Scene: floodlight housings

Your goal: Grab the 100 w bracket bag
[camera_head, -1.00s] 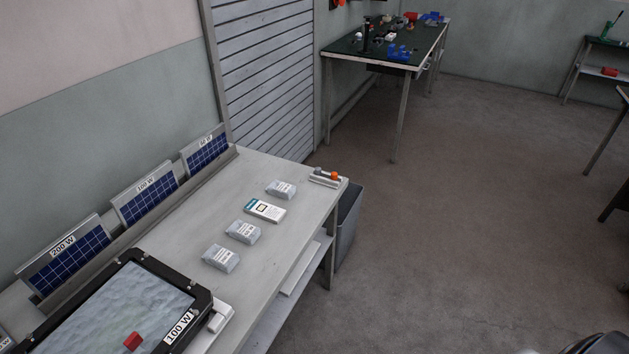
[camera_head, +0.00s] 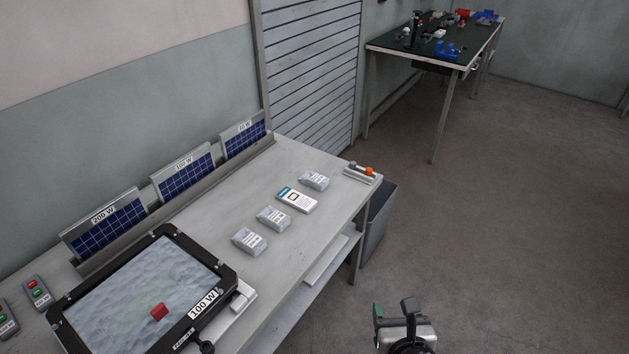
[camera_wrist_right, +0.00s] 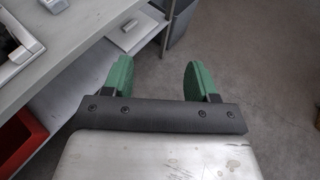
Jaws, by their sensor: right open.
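Three clear bags with white labels lie in a row on the grey bench: a near bag (camera_head: 249,241), a middle bag (camera_head: 273,218) and a far bag (camera_head: 314,181). Their label print is too small to read, so I cannot tell which is the 100 W bracket bag. My right gripper (camera_head: 393,306) is open and empty, out over the floor to the right of the bench. In the right wrist view its green fingers (camera_wrist_right: 158,80) stand apart beside the bench. My left gripper is not in view.
A white and blue box (camera_head: 297,200) lies between the middle and far bags. The 100 W floodlight housing (camera_head: 203,304) fills the bench's near end. Solar panels (camera_head: 183,174) stand along the back. A small rack (camera_head: 360,174) sits at the far corner. A grey bin (camera_head: 378,225) stands beside the bench.

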